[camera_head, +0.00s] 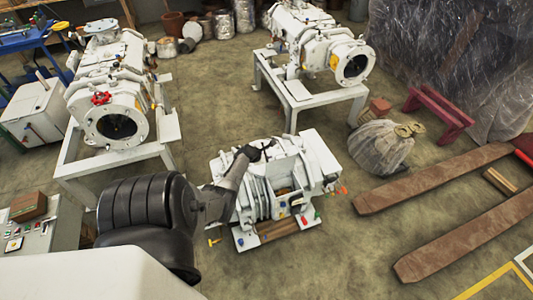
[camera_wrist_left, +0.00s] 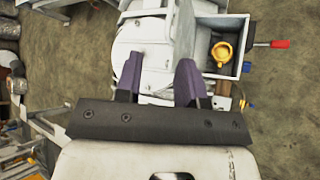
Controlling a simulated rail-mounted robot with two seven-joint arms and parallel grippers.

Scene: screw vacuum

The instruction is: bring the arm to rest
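My left arm (camera_head: 150,205) reaches in from the lower left of the head view. Its gripper (camera_head: 264,148) is over the upper left part of the white screw vacuum pump (camera_head: 315,160). In the left wrist view the two purple-tipped fingers (camera_wrist_left: 158,78) stand apart with nothing held between them. The white pump body (camera_wrist_left: 155,50) is behind and between them; I cannot tell whether they touch it. A yellow round part (camera_wrist_left: 222,52) sits in an open grey box, with a red-tipped handle (camera_wrist_left: 280,43) sticking out to the right. My right gripper is not in view.
Two white machines on stands are at the back left (camera_head: 108,100) and back centre (camera_head: 318,45). A wrapped bundle (camera_head: 380,146) and long brown beams (camera_head: 435,178) lie to the right. Floor (camera_head: 205,75) is clear between the stands.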

